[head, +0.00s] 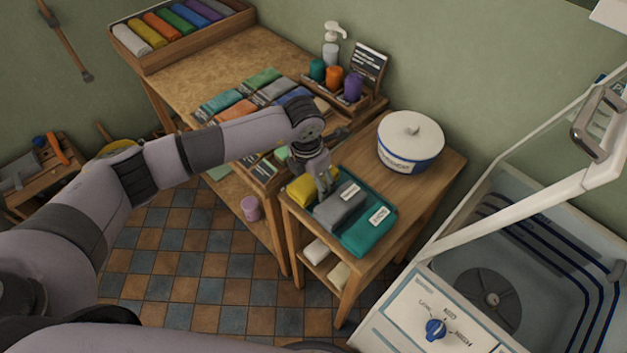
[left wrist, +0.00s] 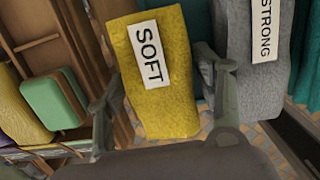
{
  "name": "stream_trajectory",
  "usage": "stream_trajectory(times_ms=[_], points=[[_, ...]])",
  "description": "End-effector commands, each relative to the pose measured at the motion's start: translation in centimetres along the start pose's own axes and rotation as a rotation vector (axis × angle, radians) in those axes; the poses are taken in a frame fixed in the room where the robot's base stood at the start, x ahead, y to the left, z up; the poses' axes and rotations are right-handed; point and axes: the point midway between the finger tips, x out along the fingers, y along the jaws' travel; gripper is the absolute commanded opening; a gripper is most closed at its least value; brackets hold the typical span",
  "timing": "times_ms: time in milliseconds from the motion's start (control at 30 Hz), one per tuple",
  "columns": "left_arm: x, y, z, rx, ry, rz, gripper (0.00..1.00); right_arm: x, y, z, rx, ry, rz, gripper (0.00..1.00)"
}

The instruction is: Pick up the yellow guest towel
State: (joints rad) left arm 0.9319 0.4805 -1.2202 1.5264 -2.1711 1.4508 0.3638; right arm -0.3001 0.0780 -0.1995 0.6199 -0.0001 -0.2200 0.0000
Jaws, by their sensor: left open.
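The yellow guest towel (head: 300,191) is folded at the left end of a small wooden side table (head: 430,190). In the left wrist view the yellow towel (left wrist: 178,105) has a white label reading "SOFT". My left gripper (head: 317,178) is above it with its fingers open. In the left wrist view one finger shows on each side of the towel, and my left gripper (left wrist: 158,72) is not closed on it. Whether the fingers touch it I cannot tell. My right gripper is not in view.
A grey towel (head: 340,204) labelled "STRONG" lies close beside the yellow one, with a teal towel (head: 372,235) beyond. A lidded white pot (head: 410,140) stands behind. A washing machine (head: 450,310) is at right. A bench (head: 205,75) holds more folded cloths.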

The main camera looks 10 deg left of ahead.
Motion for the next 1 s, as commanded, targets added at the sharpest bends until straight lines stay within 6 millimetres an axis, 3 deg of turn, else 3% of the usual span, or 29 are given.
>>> stream_trajectory(times_ms=[67, 633, 1000], points=[[-0.01, 0.0, 0.01, 0.0, 0.0, 0.0, 0.61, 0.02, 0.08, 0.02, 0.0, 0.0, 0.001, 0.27], [-0.07, 0.01, 0.02, 0.0, 0.0, 0.0, 0.23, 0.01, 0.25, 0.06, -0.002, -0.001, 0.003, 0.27], [-0.56, 0.04, 0.14, 0.0, -0.002, 0.001, 0.22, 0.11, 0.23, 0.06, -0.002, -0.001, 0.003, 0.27]])
